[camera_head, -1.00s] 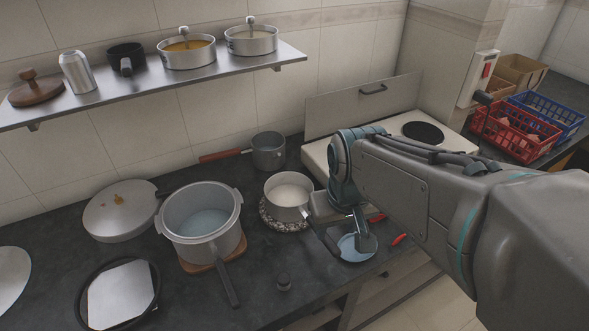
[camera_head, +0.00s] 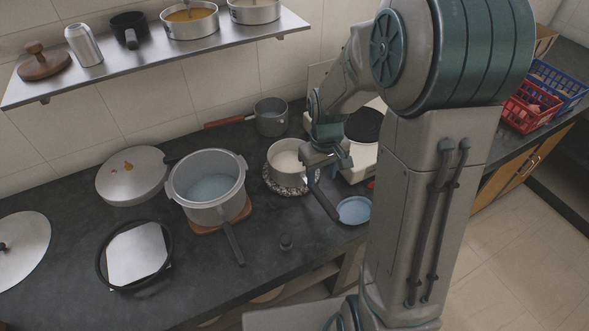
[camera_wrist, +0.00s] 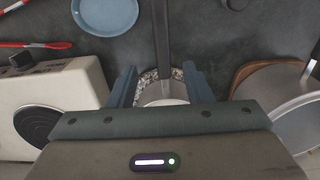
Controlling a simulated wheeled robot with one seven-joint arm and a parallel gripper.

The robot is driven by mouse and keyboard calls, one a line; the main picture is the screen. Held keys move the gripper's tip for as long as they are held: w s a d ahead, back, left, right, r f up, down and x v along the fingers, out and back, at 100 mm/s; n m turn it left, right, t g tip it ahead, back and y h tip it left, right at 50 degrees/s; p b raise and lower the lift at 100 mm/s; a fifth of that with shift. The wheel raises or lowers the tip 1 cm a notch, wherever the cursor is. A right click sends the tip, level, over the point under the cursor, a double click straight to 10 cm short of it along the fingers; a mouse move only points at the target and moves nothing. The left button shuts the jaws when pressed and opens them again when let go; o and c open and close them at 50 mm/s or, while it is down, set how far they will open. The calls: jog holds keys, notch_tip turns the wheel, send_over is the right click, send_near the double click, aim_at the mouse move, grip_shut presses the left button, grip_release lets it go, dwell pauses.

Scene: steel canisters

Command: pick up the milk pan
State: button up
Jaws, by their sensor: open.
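The milk pan (camera_head: 284,160), a small light metal pan with white contents and a long dark handle, stands upright on a speckled round trivet (camera_head: 272,183). My gripper (camera_head: 325,162) is open at its right side, by the handle root, and hides part of it. In the wrist view my gripper (camera_wrist: 160,84) has a finger on each side of the pan's dark handle (camera_wrist: 161,35). The pan's pale inside (camera_wrist: 162,98) shows between the fingers, mostly hidden by the gripper body. I cannot tell whether a finger touches the pan.
A large pot (camera_head: 207,187) stands left of the pan on a wooden board. A grey pot (camera_head: 270,118) with a red handle is behind. A blue plate (camera_head: 354,210) lies to the right, near a white hob (camera_wrist: 60,90). A small dark knob (camera_head: 286,242) stands in front.

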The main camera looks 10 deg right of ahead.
aim_at(320, 194)
notch_tip(320, 194, down, 3)
jog(key=shift+r, duration=0.1)
jog(key=shift+s+f, duration=0.2)
jog(key=shift+f, duration=0.3)
jog(key=shift+s+a+f+p, duration=0.15)
jog(key=shift+f+p, duration=0.45)
jog(key=shift+f, duration=1.6)
jog(key=shift+r, duration=0.1)
grip_shut()
